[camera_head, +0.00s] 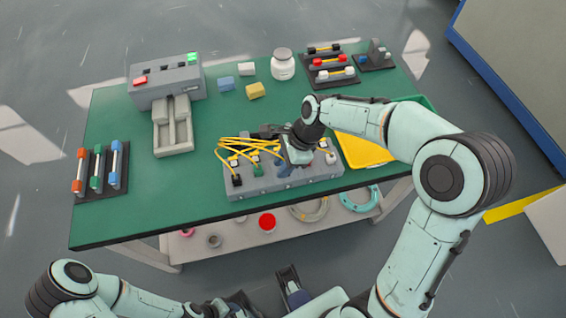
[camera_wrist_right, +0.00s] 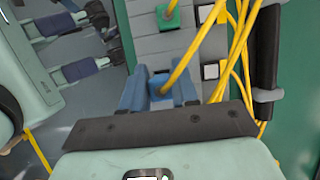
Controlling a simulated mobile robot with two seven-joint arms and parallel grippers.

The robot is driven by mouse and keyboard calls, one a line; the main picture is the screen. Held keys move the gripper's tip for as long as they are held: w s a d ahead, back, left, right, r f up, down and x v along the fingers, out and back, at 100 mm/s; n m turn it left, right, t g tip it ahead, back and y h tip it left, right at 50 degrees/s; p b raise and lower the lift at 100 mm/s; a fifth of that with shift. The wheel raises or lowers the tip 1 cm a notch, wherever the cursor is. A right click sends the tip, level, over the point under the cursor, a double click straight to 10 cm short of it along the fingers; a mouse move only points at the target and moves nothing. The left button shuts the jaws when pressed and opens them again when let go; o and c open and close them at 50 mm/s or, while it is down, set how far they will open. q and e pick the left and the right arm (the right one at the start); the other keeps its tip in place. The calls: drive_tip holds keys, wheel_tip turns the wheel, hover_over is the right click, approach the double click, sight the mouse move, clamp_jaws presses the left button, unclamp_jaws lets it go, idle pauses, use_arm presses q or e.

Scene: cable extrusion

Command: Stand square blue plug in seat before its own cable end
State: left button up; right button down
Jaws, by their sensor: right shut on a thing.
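The square blue plug (camera_wrist_right: 159,84) is between the fingers of my right gripper (camera_wrist_right: 159,92), which is shut on it. A yellow cable passes over it in the right wrist view. The plug is over or in the grey seat block (camera_head: 237,190); I cannot tell whether it touches the seat. In the head view my right gripper (camera_head: 298,156) is at the block's middle and hides the plug. My left gripper (camera_head: 263,284) is open and empty in front of the table, low in the head view.
A green plug (camera_wrist_right: 168,17) and white pieces sit near the blue plug. Black plugs (camera_head: 237,180) and yellow cables (camera_head: 232,145) crowd the block's left. A yellow tray (camera_head: 365,151) lies to its right.

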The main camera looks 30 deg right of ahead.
drive_tip(key=shift+f+b, duration=0.45)
drive_tip(key=shift+f, duration=0.4)
drive_tip(key=shift+f, duration=0.1)
